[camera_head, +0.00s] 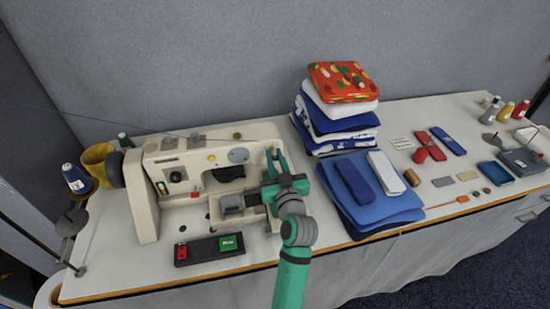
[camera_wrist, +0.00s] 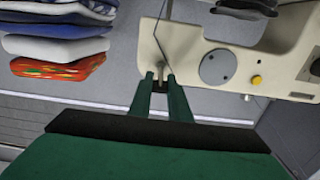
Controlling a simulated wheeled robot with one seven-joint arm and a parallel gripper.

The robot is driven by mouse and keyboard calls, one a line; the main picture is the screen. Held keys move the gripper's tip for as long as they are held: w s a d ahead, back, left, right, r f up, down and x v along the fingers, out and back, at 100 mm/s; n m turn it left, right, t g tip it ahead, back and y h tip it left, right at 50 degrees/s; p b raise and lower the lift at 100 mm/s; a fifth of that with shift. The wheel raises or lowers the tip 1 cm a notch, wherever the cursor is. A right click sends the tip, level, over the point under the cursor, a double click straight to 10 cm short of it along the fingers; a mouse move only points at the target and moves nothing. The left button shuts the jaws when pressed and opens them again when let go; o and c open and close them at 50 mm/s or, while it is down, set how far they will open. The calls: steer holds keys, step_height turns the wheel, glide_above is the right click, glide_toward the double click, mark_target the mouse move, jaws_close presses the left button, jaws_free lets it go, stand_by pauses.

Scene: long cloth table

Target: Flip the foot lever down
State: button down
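The cream sewing machine (camera_head: 215,158) stands on the left part of the table and also shows in the wrist view (camera_wrist: 210,30). My green gripper (camera_head: 277,158) is at the machine's right end, over its head. In the wrist view my gripper's two fingers (camera_wrist: 160,77) are apart. A small grey lever (camera_wrist: 159,68), which looks like the foot lever, stands between the fingertips at the edge of the machine's head. A narrow gap seems to show beside it, but I cannot tell whether a finger touches it. In the head view my gripper hides the lever.
A tall folded cloth stack (camera_head: 330,125) and blue folded cloths (camera_head: 385,205) lie just right of my gripper. A black tray (camera_head: 209,249) lies in front of the machine. A thin thread runs above the machine. Small sewing items lie at the right.

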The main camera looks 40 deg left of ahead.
steer(key=shift+f, duration=0.2)
steer(key=shift+s+a+f+t+y, duration=0.1)
steer(key=shift+s+f+t+y, duration=0.15)
steer(key=shift+t+y, duration=0.5)
steer(key=shift+y, duration=0.35)
steer(key=shift+f, duration=0.3)
steer(key=c, duration=1.6)
jaws_free()
steer(key=shift+c, duration=0.2)
steer(key=shift+w, duration=0.1)
steer(key=shift+d, duration=0.2)
